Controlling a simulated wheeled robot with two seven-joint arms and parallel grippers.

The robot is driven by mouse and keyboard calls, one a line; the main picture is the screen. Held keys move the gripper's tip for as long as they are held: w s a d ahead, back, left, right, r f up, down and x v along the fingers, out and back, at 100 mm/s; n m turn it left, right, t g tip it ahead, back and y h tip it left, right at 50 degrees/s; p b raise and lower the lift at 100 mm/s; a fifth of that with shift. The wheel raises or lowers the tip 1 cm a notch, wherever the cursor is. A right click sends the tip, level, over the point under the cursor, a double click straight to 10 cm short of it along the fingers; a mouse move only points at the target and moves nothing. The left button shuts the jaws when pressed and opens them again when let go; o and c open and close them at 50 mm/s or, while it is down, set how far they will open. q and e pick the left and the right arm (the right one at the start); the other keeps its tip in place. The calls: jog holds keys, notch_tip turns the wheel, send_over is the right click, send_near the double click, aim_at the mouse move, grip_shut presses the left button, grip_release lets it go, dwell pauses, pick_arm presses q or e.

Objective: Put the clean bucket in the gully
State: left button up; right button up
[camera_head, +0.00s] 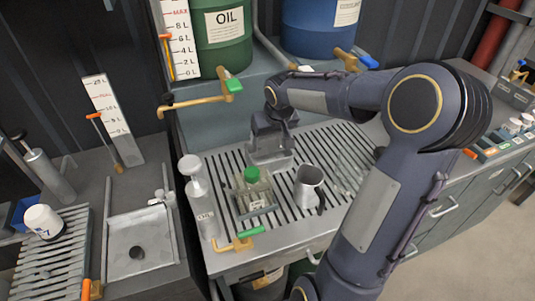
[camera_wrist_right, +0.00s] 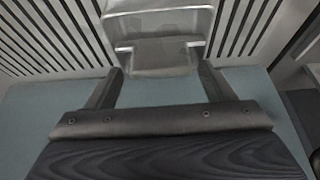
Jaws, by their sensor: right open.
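A grey, box-shaped container that looks like the bucket (camera_wrist_right: 160,58) lies just ahead of my right gripper (camera_wrist_right: 160,80) in the right wrist view. The two fingers are open, one near each side of its near end, with visible gaps. In the head view, my right gripper (camera_head: 271,150) is low over the back of the slatted grate (camera_head: 300,222), and its arm hides part of the grate. A shallow tray with a dark round hole, possibly the gully (camera_head: 122,262), is at the left. My left gripper is not in view.
A faint transparent vessel (camera_head: 350,170) is beside my arm. Green (camera_head: 222,50) and blue drums stand behind.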

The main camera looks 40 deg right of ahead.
aim_at(269, 139)
jog(key=x, duration=0.3)
jog(key=shift+w+f, duration=0.15)
jog(key=shift+f, duration=0.1)
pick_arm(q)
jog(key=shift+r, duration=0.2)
